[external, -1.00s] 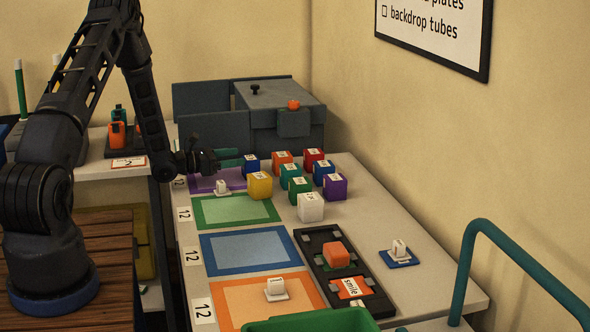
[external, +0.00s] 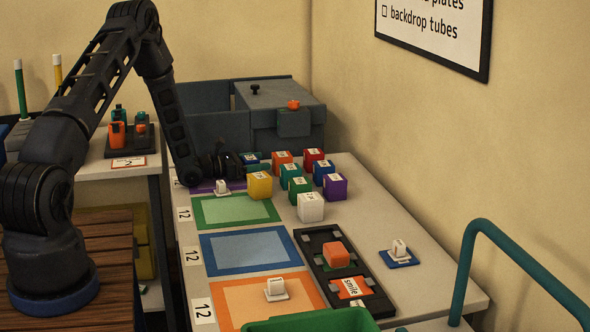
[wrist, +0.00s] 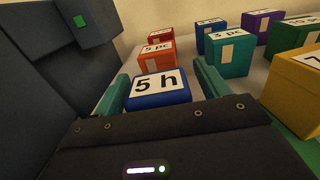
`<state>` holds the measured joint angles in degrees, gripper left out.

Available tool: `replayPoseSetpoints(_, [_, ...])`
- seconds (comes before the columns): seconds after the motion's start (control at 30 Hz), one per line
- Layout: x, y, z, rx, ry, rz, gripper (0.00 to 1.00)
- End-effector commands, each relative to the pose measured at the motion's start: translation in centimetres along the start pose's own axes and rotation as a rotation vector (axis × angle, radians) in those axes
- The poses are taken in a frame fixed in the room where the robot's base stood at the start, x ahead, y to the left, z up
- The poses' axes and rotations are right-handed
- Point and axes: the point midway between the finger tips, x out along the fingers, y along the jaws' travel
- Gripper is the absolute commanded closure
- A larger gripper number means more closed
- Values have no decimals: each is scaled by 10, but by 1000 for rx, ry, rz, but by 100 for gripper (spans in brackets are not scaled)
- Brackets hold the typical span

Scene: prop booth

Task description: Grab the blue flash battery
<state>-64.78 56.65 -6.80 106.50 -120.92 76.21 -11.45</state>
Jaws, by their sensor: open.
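A blue block labelled "5 h" (wrist: 157,101) sits directly ahead in the wrist view, between the two teal fingers of my gripper (wrist: 163,84). The fingers are open, one on each side; I cannot tell whether either touches it. In the external view the block (external: 249,157) is at the back left of the block group, partly hidden by my gripper (external: 256,165), which reaches in from the left. Another blue block (external: 324,168) stands farther right, beside a purple one; it also shows in the wrist view (wrist: 212,36).
Orange (wrist: 156,58), red (wrist: 160,34), teal (wrist: 229,55) and yellow (wrist: 294,92) blocks stand close around. A dark grey bin (wrist: 83,60) rises close on the left. The green mat (external: 235,210) and blue mat (external: 249,251) are bare.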

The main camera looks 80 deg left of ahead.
Motion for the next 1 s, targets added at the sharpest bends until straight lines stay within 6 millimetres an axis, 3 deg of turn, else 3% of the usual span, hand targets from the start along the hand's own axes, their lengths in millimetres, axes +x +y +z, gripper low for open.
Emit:
replayPoseSetpoints(0.17, [0,0,0,0,1,1,25])
replayPoseSetpoints(0.47, [0,0,0,0,1,1,82])
replayPoseSetpoints(0.77, [0,0,2,1,0,1,84])
replayPoseSetpoints(1.0, [-1,1,30,3,0,1,84])
